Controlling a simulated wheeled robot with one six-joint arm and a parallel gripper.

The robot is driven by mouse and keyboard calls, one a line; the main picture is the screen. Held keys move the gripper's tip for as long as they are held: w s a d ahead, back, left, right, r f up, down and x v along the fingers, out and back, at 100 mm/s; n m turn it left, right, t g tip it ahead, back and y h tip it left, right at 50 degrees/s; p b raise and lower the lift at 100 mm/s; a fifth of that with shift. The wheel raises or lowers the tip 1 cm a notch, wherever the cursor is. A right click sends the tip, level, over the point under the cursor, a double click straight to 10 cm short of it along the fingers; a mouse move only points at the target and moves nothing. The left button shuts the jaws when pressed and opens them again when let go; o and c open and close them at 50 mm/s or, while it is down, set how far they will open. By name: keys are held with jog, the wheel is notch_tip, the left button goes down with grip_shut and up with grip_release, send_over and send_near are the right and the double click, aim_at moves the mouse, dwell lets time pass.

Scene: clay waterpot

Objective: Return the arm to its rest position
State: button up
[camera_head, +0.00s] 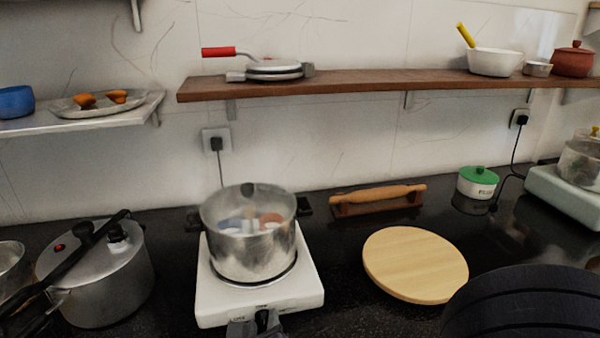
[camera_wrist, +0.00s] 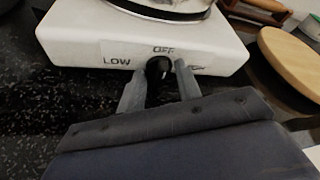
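My gripper (camera_wrist: 159,75) is at the front of the white hot plate (camera_wrist: 85,38), with one finger on each side of its black knob (camera_wrist: 158,67). The fingers look spread, with a narrow gap beside the knob; nothing is held clear of the stove. In the head view, the tips of my gripper (camera_head: 255,326) show at the bottom edge, in front of the hot plate (camera_head: 303,298). The labels LOW and OFF are readable; the right label is partly hidden by a finger. The knob's pointer direction is unclear.
A metal pot (camera_head: 252,252) with contents stands on the hot plate. A pressure cooker (camera_head: 105,280) is at left, a round wooden board (camera_head: 415,264) at right, and a rolling pin (camera_head: 378,194) behind. A wooden shelf (camera_head: 390,80) runs above the counter.

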jog(key=shift+s+a+n+h, duration=0.15)
jog(key=shift+n+h, duration=0.15)
jog(key=shift+n, duration=0.4)
jog(key=shift+p+v, duration=0.45)
jog(key=shift+v, duration=0.9)
